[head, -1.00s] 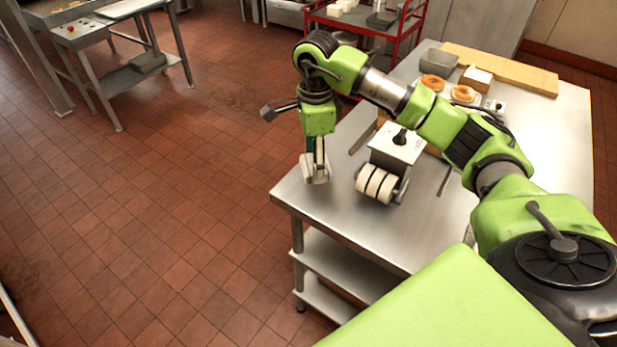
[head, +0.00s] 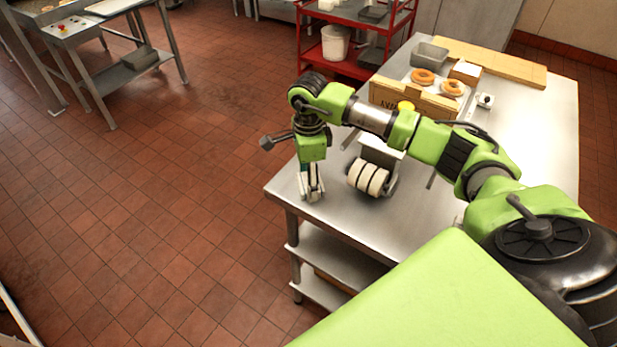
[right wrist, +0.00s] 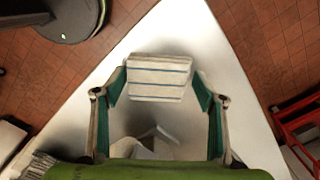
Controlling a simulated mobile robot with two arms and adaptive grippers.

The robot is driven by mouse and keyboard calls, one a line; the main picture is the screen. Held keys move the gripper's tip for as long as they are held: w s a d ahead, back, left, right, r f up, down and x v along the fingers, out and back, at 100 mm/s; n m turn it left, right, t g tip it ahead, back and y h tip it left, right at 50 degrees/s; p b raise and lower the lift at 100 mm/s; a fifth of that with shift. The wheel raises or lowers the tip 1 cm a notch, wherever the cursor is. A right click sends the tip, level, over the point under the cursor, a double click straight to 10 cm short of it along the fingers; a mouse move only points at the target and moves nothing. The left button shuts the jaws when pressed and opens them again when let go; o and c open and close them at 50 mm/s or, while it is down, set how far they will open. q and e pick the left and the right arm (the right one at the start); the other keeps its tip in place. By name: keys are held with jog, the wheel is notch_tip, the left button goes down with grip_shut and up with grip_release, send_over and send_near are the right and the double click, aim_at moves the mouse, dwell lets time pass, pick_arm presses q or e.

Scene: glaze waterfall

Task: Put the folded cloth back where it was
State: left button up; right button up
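The folded cloth (right wrist: 160,78) is white with thin blue stripes. In the right wrist view it sits between the two teal finger pads of my right gripper (right wrist: 160,86), which meet its left and right edges. In the head view my right gripper (head: 312,190) points straight down at the near left corner of the steel table (head: 440,225). Its fingertips are low, at or close to the tabletop; whether the cloth touches the table I cannot tell. The cloth is hard to make out between the fingers in the head view. My left gripper is not in view.
A device with white rollers (head: 369,178) stands just right of the gripper. A red cart (head: 345,66) stands behind the table. The table's left edge drops to tiled floor.

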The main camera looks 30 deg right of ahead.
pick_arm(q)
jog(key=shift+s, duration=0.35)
pick_arm(e)
jog(key=shift+r, duration=0.2)
jog(key=shift+w+r, duration=0.1)
jog(key=shift+r, duration=0.25)
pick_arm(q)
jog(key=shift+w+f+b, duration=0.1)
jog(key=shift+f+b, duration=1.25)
pick_arm(e)
jog(key=shift+r, duration=5.6)
